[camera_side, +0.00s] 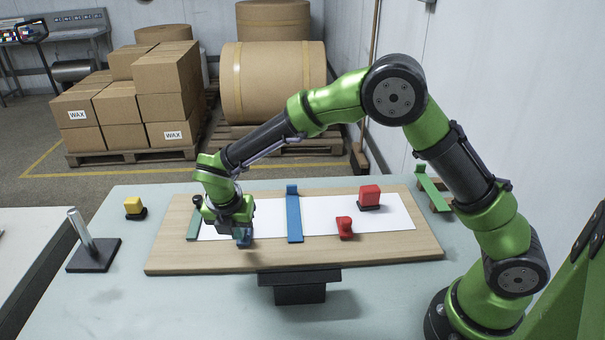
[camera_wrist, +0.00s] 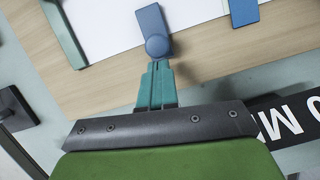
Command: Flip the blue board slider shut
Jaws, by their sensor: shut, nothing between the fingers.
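The blue board slider (camera_side: 243,238) is at the front edge of the white paper on the wooden board, left of the middle. In the wrist view it is a blue bar with a round knob (camera_wrist: 157,46) at its near end. My gripper (camera_wrist: 157,65) is shut and empty, with its teal fingertips right at the knob; whether they touch it I cannot tell. In the side view my gripper (camera_side: 231,222) is low over the board and partly hides the slider.
A blue bar (camera_side: 293,218) crosses the paper (camera_side: 335,210), and a green bar (camera_side: 194,224) lies at its left end. A red slider (camera_side: 345,228) and red block (camera_side: 369,195) are on the right. A metal post (camera_side: 82,230) and yellow block (camera_side: 133,205) stand left of the board.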

